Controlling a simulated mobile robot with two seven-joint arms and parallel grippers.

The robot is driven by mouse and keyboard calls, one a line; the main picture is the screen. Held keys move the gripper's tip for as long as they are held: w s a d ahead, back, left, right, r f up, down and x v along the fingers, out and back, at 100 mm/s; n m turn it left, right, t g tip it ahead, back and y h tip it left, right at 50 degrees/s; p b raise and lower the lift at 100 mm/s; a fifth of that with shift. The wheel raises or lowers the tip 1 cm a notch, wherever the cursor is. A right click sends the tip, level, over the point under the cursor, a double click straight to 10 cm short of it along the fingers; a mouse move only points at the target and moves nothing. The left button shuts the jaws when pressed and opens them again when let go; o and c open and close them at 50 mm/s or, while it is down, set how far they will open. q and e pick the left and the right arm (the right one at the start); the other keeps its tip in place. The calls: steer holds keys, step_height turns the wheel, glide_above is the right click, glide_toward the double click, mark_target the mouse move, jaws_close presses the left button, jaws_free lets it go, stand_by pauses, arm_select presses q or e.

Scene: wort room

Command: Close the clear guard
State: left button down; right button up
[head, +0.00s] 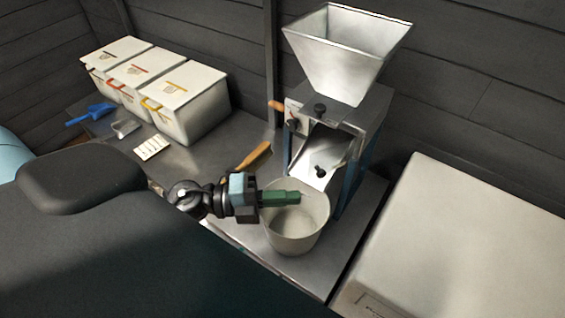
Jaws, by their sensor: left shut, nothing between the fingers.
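The grain mill (362,125) stands at the back of the bench with a metal hopper on top. On its front is a slanted pale panel (328,148) with a black knob (320,171) near its lower end. I cannot tell whether this panel is the clear guard or the chute; no plainly transparent sheet stands out. My left gripper (297,197) is shut and empty, its green fingers pointing right over the bucket, below and in front of the knob and apart from it. My right gripper is not in view.
A pale bucket (294,235) stands below the mill's front. A wooden-handled brush (254,156) is behind my left wrist. White lidded bins (190,110), a blue scoop (92,113), a metal scoop (125,127) and a white card (151,147) are at left. A large pale box (470,235) is at right.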

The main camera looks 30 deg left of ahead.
arm_select(q)
steer(key=w+d+p, duration=0.1)
steer(key=w+d, duration=0.1)
steer(key=w, duration=0.4)
steer(key=shift+w+d, duration=0.25)
steer(key=shift+d, duration=0.1)
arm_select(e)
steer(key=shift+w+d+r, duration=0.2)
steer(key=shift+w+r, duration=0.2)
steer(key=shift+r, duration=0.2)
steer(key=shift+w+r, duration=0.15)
arm_select(q)
steer(key=shift+a+f, duration=0.1)
